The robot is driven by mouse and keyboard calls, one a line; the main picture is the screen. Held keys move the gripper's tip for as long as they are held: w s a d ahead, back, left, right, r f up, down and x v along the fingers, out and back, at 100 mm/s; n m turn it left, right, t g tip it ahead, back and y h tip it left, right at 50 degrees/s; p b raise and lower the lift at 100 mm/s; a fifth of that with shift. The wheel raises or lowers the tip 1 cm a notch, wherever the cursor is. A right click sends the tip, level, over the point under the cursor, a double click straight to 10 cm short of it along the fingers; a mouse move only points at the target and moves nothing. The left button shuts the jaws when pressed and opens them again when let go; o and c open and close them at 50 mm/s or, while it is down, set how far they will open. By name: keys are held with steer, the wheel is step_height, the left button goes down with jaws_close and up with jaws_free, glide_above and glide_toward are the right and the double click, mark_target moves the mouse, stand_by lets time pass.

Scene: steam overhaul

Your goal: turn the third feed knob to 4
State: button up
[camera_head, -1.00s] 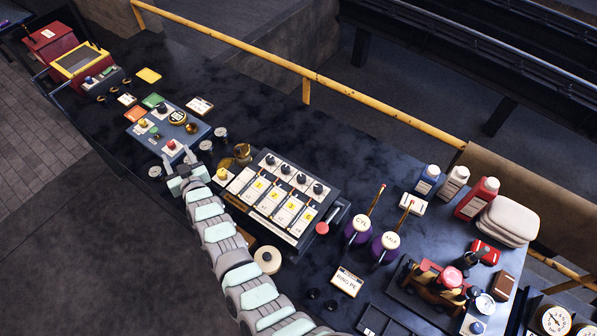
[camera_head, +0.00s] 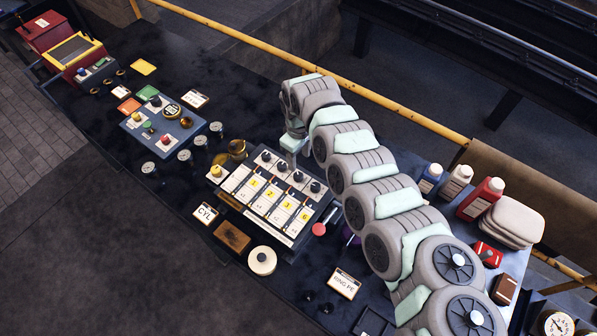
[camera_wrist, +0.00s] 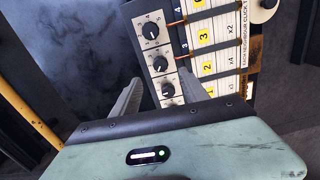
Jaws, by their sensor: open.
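The feed panel (camera_head: 290,240) has a row of black knobs on white plates along its far edge, above numbered strips with yellow tags. The third feed knob (camera_head: 298,176), counted from the left, also shows in the wrist view (camera_wrist: 160,64) as the middle of the three visible knobs. Its exact setting is too small to read. My gripper (camera_head: 291,157) is over the knob row, pointing down. In the wrist view its open fingers (camera_wrist: 161,78) straddle the line of knobs, with nothing held. I cannot tell how far above the knobs they are.
A red button (camera_head: 319,229) is at the panel's right end. A yellow rail (camera_head: 400,115) runs behind the bench. Bottles (camera_head: 456,183) stand to the right, past my arm. A blue control box (camera_head: 165,125) is on the left.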

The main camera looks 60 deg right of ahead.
mark_target(299, 175)
step_height(299, 175, down, 10)
steer(key=shift+r, duration=0.25)
steer(key=shift+c, duration=0.3)
jaws_close()
stand_by(0.4)
